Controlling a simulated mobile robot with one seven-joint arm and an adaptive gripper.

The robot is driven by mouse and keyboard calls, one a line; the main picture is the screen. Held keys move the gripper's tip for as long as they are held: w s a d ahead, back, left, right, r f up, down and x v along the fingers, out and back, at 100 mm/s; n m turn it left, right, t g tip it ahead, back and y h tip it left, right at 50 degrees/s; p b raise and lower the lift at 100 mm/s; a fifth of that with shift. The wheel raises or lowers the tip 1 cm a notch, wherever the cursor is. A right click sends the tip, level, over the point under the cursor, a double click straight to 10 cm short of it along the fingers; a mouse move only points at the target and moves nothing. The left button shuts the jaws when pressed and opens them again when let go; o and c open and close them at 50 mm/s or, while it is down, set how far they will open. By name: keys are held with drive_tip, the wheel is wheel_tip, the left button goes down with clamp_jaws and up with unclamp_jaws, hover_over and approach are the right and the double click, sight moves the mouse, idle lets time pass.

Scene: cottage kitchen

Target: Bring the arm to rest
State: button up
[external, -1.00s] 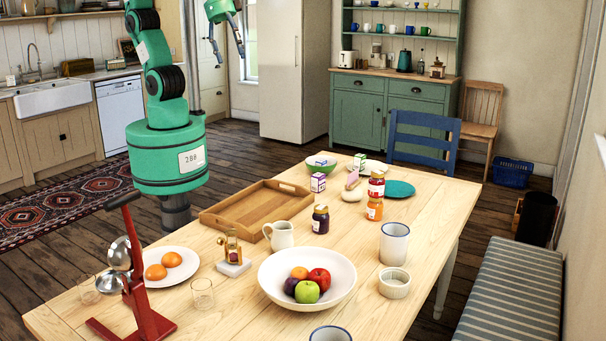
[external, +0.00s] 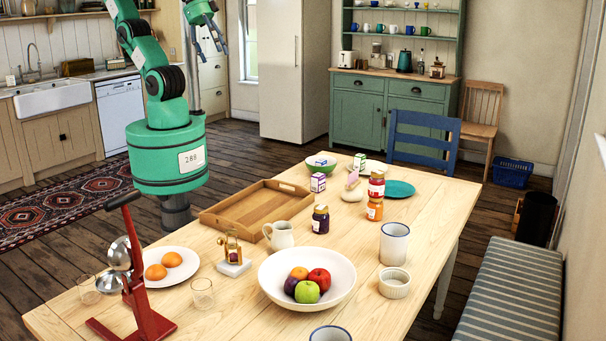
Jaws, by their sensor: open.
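My gripper (external: 219,46) is at the top of the external view, high above the floor and to the left of the white fridge. Its fingers point down and slightly right. It is open, and nothing shows between the fingers. It is apart from the table (external: 433,238) and everything on it. My green arm rises from its base behind the left side of the table, and its upper part is cut off by the top edge of the picture.
The table holds a wooden tray (external: 214,221), a white fruit bowl (external: 335,291), a jug (external: 281,236), jars, mugs and a red juicer (external: 139,310). A blue chair (external: 421,137) stands at the far end. Open floor lies between my arm and the fridge (external: 300,75).

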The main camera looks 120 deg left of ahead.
drive_tip(key=shift+f+b, duration=2.35)
drive_tip(key=shift+f, duration=0.05)
drive_tip(key=shift+r, duration=0.1)
